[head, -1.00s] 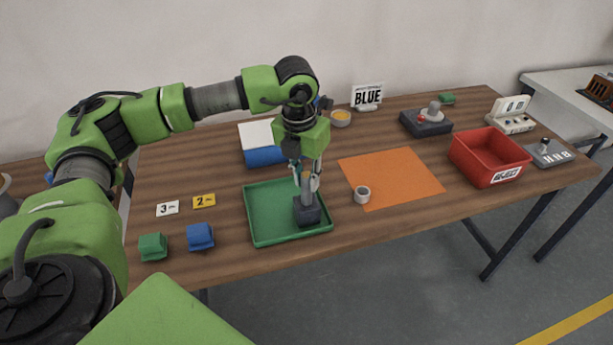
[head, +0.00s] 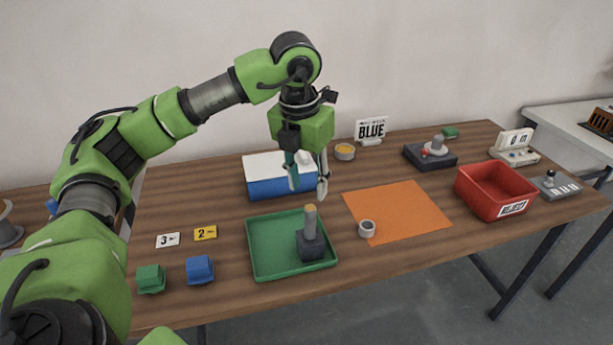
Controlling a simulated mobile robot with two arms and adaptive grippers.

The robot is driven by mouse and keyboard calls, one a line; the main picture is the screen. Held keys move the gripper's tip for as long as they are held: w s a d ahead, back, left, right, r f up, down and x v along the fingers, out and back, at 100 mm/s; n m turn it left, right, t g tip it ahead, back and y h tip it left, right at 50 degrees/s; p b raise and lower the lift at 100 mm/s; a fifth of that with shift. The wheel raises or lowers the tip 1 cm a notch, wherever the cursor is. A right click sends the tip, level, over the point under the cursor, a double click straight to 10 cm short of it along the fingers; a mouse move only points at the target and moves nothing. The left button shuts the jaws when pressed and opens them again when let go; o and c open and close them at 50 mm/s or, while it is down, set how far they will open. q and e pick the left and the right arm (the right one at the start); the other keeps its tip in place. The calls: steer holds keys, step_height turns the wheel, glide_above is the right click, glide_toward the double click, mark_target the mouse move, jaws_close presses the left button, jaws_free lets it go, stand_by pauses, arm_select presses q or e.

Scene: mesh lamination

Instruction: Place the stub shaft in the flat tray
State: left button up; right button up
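The stub shaft (head: 311,236) stands upright in the flat green tray (head: 262,272), near its right side. It has a dark block-like base and a grey post with a tan top. My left gripper (head: 308,190) is above the shaft, pointing down, with its two fingers apart and nothing between them. The fingertips are clear of the post's top. My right gripper is not in view.
A blue-and-white box (head: 270,187) stands behind the tray. An orange mat (head: 400,210) and a small grey cup (head: 367,229) lie to its right. A red bin (head: 494,191) is farther right. Blue (head: 200,270) and green (head: 150,279) blocks sit at left.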

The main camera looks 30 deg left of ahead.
arm_select(q)
steer(key=shift+s+r, duration=0.15)
steer(key=shift+r, duration=0.65)
steer(key=shift+s+r, duration=0.1)
steer(key=shift+r, duration=0.65)
